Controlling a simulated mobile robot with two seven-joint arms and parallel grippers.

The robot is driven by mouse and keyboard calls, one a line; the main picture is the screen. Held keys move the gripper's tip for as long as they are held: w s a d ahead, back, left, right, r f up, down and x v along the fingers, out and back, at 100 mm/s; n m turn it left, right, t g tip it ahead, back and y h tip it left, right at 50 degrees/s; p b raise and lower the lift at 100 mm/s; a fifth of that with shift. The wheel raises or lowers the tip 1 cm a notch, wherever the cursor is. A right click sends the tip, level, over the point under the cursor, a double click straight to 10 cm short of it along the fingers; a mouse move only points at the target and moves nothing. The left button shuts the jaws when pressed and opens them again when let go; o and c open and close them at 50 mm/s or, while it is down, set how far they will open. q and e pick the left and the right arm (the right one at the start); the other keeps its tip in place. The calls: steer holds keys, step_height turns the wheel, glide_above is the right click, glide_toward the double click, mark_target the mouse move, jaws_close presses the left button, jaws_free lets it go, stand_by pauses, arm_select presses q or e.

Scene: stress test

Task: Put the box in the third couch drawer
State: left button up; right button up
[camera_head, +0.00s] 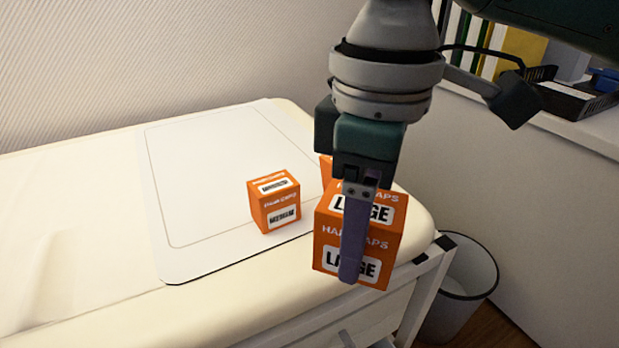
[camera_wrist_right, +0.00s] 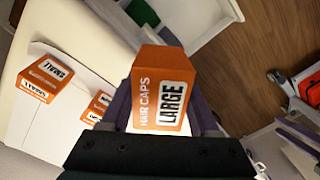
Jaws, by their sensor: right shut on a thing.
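My right gripper (camera_head: 352,262) is shut on a large orange box (camera_head: 387,235) labelled "HAIR CAPS LARGE". One purple finger lies across the box's front face. The box is held at the right end of the cream couch (camera_head: 60,235). In the right wrist view the held box (camera_wrist_right: 160,95) sits between the fingers of the gripper (camera_wrist_right: 162,112). An open white drawer or tray (camera_wrist_right: 205,25) shows beyond it, with a green item (camera_wrist_right: 140,12) near it. Which drawer this is, I cannot tell. My left gripper is not in view.
A smaller orange "MEDIUM" box (camera_head: 274,203) stands on the couch's white mat (camera_head: 190,265). Another orange box (camera_head: 326,168) is mostly hidden behind my gripper. A waste bin (camera_head: 462,285) stands on the floor at right. A shelf (camera_head: 590,130) with files lies at the upper right.

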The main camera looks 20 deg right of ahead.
steer(key=s+f+n+b, duration=0.2)
steer(key=f+b, duration=0.9)
steer(key=f, duration=0.7)
steer(key=s+f+n+b, duration=0.3)
steer(key=f+b, duration=0.8)
steer(key=f, duration=0.6)
steer(key=s+f+n+b, duration=0.2)
steer(key=f+n+b, duration=0.2)
steer(key=f+b, duration=0.6)
steer(key=shift+s+a+f+n+b, duration=0.1)
steer(key=shift+s+f+n+b, duration=0.1)
steer(key=shift+f, duration=1.95)
steer(key=shift+s+f+n+b, duration=0.1)
steer(key=shift+f+n+b, duration=0.1)
steer(key=shift+f, duration=1.95)
steer(key=shift+w+f+b, duration=0.1)
steer(key=shift+f+b, duration=1.8)
steer(key=shift+f, duration=0.6)
steer(key=o, duration=1.4)
steer(key=shift+c, duration=0.2)
